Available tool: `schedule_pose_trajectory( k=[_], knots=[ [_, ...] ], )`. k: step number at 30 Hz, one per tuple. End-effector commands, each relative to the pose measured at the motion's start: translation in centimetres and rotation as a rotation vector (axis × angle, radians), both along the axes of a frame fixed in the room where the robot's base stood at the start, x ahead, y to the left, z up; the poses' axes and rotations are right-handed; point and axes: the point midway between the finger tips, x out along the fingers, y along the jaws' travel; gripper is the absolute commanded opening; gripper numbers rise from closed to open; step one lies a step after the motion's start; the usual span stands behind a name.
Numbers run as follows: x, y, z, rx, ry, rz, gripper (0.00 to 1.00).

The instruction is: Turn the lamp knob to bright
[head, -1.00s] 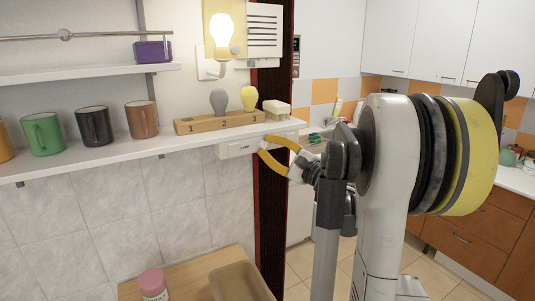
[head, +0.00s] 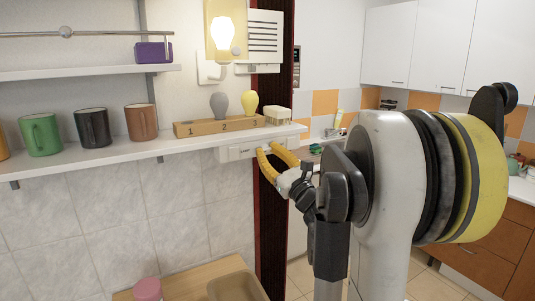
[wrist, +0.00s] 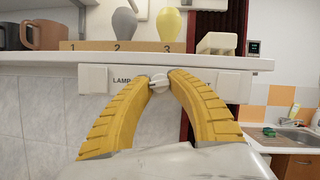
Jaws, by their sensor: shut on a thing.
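The lamp knob (wrist: 160,83) is a small white dial on a white panel (wrist: 210,83) under the shelf, beside the printed word LAMP. My gripper (wrist: 161,80) has yellow ribbed fingers, closed on the knob from both sides in the wrist view. In the head view my gripper (head: 268,149) reaches the right part of the panel (head: 235,152), and its fingers hide the knob. The lamp bulb (head: 222,30) glows on a yellowish wall plate above the shelf. The knob's markings are too small to read.
The shelf (head: 95,158) runs just above my gripper. It holds mugs (head: 40,134), a numbered wooden block (head: 222,126) with a grey and a yellow bulb, and a cream box (head: 278,115). A wooden surface with a tray (head: 238,287) lies below.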

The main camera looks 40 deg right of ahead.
Motion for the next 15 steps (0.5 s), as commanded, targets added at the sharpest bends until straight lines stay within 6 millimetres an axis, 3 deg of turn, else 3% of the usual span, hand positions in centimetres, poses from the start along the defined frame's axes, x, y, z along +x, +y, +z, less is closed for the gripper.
schedule_pose_trajectory(
  k=[15],
  knots=[
    [0.0,-0.01,0.05,0.065,-0.016,0.0,0.0]
  ],
)
